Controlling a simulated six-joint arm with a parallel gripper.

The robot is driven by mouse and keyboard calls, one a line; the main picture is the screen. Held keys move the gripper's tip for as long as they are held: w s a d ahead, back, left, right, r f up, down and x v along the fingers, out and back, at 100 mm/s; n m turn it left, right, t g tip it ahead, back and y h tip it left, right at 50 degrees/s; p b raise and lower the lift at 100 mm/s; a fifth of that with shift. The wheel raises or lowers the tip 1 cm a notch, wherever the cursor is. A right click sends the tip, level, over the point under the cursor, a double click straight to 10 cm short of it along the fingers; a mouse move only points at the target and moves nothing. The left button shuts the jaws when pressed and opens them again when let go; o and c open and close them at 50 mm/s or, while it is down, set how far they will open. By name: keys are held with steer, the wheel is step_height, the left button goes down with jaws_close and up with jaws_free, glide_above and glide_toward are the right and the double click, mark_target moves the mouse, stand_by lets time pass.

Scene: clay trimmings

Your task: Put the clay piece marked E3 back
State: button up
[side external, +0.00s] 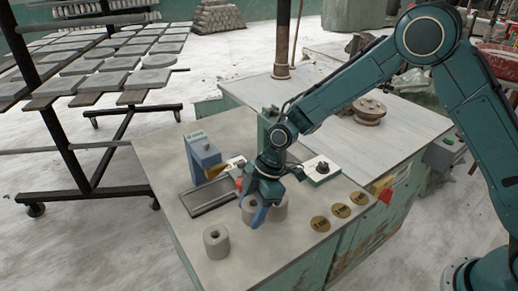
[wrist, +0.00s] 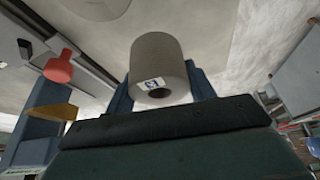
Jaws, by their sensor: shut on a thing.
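A grey clay cylinder (wrist: 158,62) with a hole in its end sits between the fingers of my gripper (wrist: 160,85) in the wrist view. A small white label (wrist: 152,84) is on it; its dark marks are small and turned, so I cannot read them surely. In the side view my gripper (side external: 258,212) is low over the bench, a blue finger in front of grey clay (side external: 280,209). The finger hides part of this clay, and I cannot tell if the held piece touches the bench. Another clay cylinder (side external: 216,244) stands upright nearby, at lower left.
A blue device (side external: 203,155) with a dark rail (side external: 210,196) stands left of my gripper. Several round yellowish discs (side external: 340,211) lie along the bench's right edge. A white plate with a black knob (side external: 322,169) is behind them.

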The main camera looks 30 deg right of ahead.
steer(key=shift+f, duration=2.7)
steer(key=shift+f, duration=0.15)
steer(key=o, duration=1.2)
steer(key=shift+o, duration=0.2)
steer(key=v, duration=1.2)
